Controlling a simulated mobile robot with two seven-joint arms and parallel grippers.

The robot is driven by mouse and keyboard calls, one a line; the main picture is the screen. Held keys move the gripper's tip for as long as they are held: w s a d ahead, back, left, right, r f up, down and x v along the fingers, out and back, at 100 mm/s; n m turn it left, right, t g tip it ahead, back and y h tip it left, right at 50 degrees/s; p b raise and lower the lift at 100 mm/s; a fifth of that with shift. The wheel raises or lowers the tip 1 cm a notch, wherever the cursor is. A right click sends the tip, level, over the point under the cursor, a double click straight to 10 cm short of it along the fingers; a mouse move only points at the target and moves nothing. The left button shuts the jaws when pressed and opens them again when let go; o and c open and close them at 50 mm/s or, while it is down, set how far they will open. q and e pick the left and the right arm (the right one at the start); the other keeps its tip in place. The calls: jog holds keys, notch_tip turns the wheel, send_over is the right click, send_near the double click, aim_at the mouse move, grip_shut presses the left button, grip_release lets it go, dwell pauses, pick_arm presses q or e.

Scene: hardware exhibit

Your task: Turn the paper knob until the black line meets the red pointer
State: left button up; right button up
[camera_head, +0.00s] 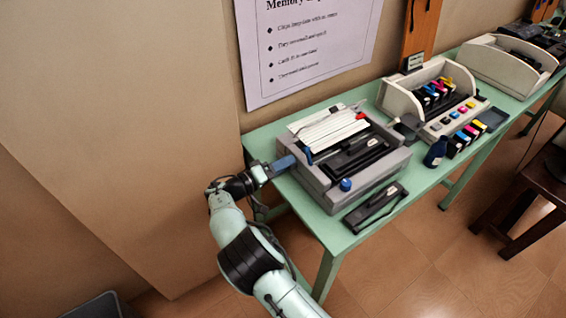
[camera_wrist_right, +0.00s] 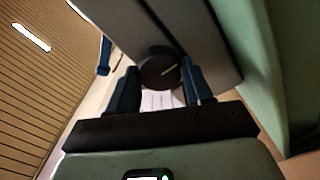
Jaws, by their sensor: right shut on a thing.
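The grey printer (camera_head: 372,185) stands on the green table with a sheet of white ribbed paper (camera_head: 328,130) in its top. My right gripper (camera_head: 285,164) is at the printer's left side. In the right wrist view its two dark blue fingers (camera_wrist_right: 162,88) are on either side of a round dark knob (camera_wrist_right: 158,66), shut on it. A short pale line shows on the knob's end face. The knob is hidden in the head view. A small red piece (camera_head: 361,116) sits at the paper's right end; I cannot tell if it is the pointer. I cannot make out the black line.
A blue lever (camera_head: 309,156) and a blue front button (camera_head: 346,184) are on the printer. A black cartridge (camera_head: 376,206) lies in front. A second printer (camera_head: 405,100) with coloured cartridges stands to the right. The wall is close on the left.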

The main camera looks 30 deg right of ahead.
jog(key=n+p, duration=0.1)
jog(key=n, duration=0.2)
jog(key=shift+p, duration=0.4)
jog(key=shift+f+n+p, duration=0.1)
jog(key=shift+n+p, duration=0.55)
jog(key=shift+n, duration=0.65)
jog(key=o, duration=1)
jog(key=shift+o, duration=0.2)
jog(key=shift+a, duration=0.1)
jog(key=s+a, duration=0.1)
jog(key=a, duration=1.2)
jog(key=shift+r+b, duration=0.2)
jog(key=shift+b, duration=0.15)
jog(key=shift+a, duration=0.15)
